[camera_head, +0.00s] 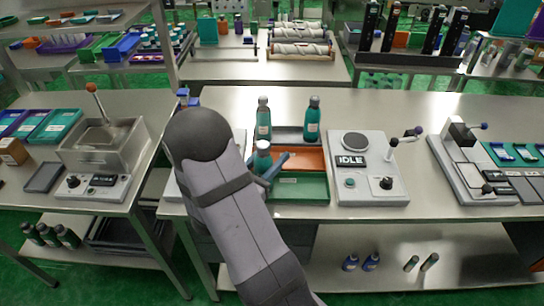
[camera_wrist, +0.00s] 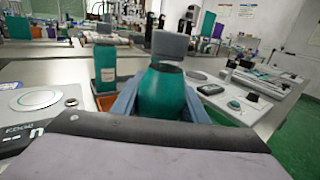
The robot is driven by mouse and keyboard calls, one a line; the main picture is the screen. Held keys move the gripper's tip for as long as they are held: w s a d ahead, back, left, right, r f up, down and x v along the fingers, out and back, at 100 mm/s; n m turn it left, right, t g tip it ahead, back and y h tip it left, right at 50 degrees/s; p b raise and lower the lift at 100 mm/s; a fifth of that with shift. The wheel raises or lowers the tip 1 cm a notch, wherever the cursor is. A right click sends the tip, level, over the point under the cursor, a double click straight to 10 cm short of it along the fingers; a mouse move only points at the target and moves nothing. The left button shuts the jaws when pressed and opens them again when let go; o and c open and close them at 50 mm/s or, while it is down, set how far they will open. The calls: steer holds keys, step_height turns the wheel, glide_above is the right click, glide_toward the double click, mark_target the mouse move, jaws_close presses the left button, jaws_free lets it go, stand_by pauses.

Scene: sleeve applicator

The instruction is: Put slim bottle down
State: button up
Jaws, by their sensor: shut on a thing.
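A teal bottle with a grey cap, which I take as the slim bottle (camera_head: 262,160), is in my gripper (camera_head: 267,172). In the wrist view the slim bottle (camera_wrist: 162,95) stands upright between the two blue-grey fingers, which are shut on its sides. It is over the left part of the trays in the head view; its base is hidden, so I cannot tell whether it touches anything. Two similar teal bottles stand upright behind it, one at the left (camera_head: 263,120) and one at the right (camera_head: 312,120).
A green tray (camera_head: 312,190), an orange tray (camera_head: 312,160) and a grey tray (camera_head: 288,134) lie in a row front to back. A device with an IDLE display (camera_head: 352,161) and a lever stands right of them. The bench top (camera_head: 375,110) behind is mostly clear.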

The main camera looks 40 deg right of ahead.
mark_target(258, 171)
steer(key=shift+f, duration=0.2)
steer(key=o, duration=1.4)
steer(key=shift+a+r, duration=0.1)
steer(key=shift+a, duration=0.05)
steer(key=a+b, duration=0.1)
steer(key=a, duration=0.3)
steer(key=s+a, duration=0.1)
steer(key=a, duration=0.2)
steer(key=s+a+b, duration=0.1)
steer(key=a, duration=0.3)
steer(key=shift+s+a+b, duration=0.2)
steer(key=shift+a+b, duration=0.1)
steer(key=shift+b, duration=0.05)
